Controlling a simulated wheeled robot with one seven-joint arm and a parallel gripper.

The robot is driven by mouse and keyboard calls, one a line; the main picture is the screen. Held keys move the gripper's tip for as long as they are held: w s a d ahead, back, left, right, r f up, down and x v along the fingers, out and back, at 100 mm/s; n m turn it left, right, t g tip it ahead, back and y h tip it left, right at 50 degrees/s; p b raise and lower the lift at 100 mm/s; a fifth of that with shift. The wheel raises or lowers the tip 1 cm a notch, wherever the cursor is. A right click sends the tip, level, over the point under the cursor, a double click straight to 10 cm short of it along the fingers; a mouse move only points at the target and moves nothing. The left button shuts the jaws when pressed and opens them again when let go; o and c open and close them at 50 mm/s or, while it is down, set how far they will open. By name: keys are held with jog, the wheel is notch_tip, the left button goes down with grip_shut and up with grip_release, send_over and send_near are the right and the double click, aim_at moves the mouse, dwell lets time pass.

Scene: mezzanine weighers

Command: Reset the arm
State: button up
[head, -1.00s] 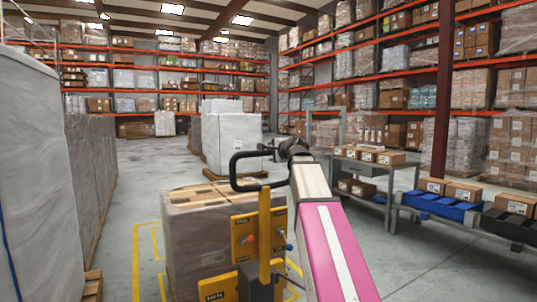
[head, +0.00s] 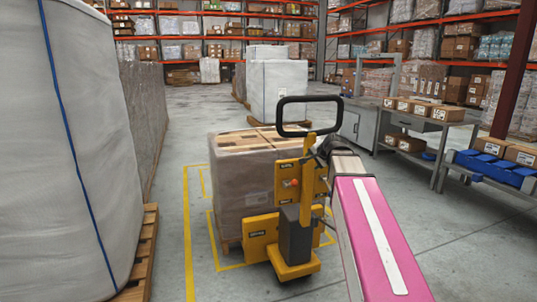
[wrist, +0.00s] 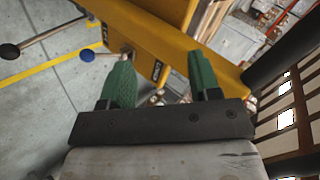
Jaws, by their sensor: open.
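My gripper (wrist: 158,82) shows in the wrist view with its two green fingers apart and nothing between them. Beyond the fingers is the yellow body of a pallet jack (wrist: 160,35). In the head view my pink and white arm reaches forward from the lower right, and its far end is beside the yellow pallet jack (head: 290,185) with its black loop handle. My gripper itself is hidden or too small to make out there. I cannot tell whether the fingers touch the jack.
A wrapped pallet load (head: 240,185) stands behind the jack inside yellow floor lines. A tall wrapped load (head: 85,150) on a wooden pallet fills the left. Benches with boxes (head: 430,125) and a blue-topped conveyor (head: 485,165) stand at the right. Grey floor lies open between.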

jog(key=s+f+n+g+h, duration=0.1)
jog(key=s+f+n+g, duration=0.2)
jog(key=s+f, duration=0.5)
jog(key=s+f+n+g+h, duration=0.1)
jog(key=s+f+n+g, duration=0.2)
jog(key=s+f, duration=0.5)
jog(key=s+f+n+g+h, duration=0.1)
jog(key=s+f+n+g, duration=0.2)
jog(key=s+f, duration=0.5)
notch_tip(320, 180, down, 10)
jog(key=shift+a+g+h, duration=0.3)
jog(key=shift+g+h, duration=0.1)
